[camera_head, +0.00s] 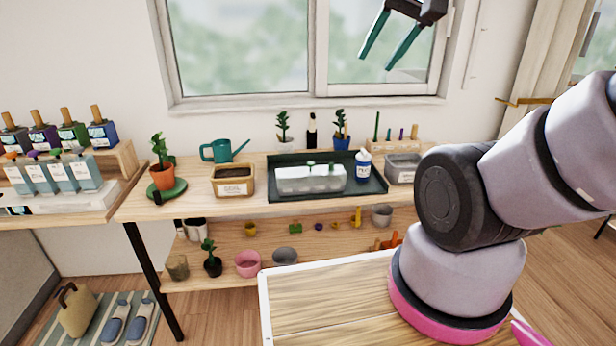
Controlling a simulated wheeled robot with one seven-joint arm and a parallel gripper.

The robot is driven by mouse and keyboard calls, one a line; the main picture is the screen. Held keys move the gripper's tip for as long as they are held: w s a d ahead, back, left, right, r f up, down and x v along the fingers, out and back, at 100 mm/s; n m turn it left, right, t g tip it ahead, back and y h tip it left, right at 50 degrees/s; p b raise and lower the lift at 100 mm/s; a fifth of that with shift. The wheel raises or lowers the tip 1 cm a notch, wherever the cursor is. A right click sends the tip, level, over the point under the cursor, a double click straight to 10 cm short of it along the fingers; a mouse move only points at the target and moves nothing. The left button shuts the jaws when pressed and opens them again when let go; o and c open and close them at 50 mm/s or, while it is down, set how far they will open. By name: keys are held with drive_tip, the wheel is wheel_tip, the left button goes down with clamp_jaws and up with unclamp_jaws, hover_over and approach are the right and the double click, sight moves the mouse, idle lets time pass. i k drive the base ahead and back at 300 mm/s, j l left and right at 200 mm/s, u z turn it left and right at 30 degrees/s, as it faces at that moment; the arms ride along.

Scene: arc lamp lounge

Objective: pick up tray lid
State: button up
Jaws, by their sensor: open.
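The tray lid (308,174) is a clear, whitish cover with a green knob or sprout-like part on top. It sits over a low white tray inside a larger dark tray (280,197) on the wooden table by the window. My gripper (377,62) hangs at the top of the view in front of the window, its two teal fingers apart and pointing down, with nothing between them. It appears well above the lid and to its right. Where the lid's lower edge meets the tray is hard to make out.
A blue and white bottle (362,166) stands in the dark tray, right of the lid. A soil box (233,181) and teal watering can (220,151) are to the left. A grey container (402,168) is to the right. Potted plants and a wooden rack (392,146) line the back.

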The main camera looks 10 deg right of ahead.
sight(311, 176)
drive_tip(key=i+j, duration=0.1)
drive_tip(key=j, duration=0.25)
drive_tip(key=i+j+z, duration=0.1)
drive_tip(key=j, duration=0.25)
drive_tip(key=i+j, duration=0.15)
drive_tip(key=j, duration=0.2)
drive_tip(key=i+j+z, duration=0.1)
drive_tip(key=j, duration=0.25)
